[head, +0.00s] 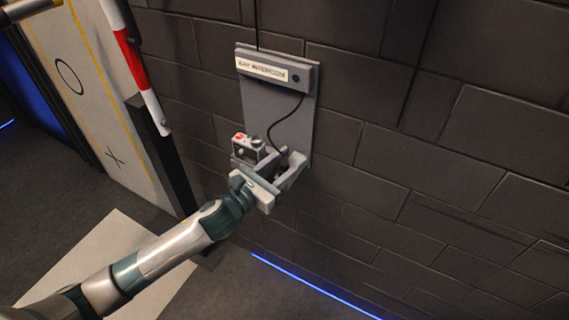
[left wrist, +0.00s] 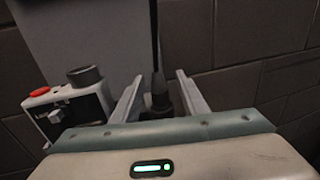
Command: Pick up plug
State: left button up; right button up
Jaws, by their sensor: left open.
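The dark plug (left wrist: 160,98) with its black cable running up from it shows in the left wrist view, between the two fingers of my left gripper (left wrist: 160,77). Gaps show on both sides of the plug, and its lower end is hidden behind the gripper body. In the head view my left gripper (head: 282,163) is open at the foot of the grey wall panel (head: 293,122), around the plug (head: 284,151), which is small and partly hidden there. My right gripper is in neither view.
A small box with a red button and dark knob (head: 248,148) stands close to the left of the gripper; it also shows in the left wrist view (left wrist: 67,110). A labelled housing (head: 275,71) tops the panel. A red-and-white barrier pole (head: 135,60) is at left. Brick wall lies behind.

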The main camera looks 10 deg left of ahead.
pick_arm(q)
jog(key=shift+p+x, duration=0.3)
jog(key=shift+x, duration=1.1)
grip_shut()
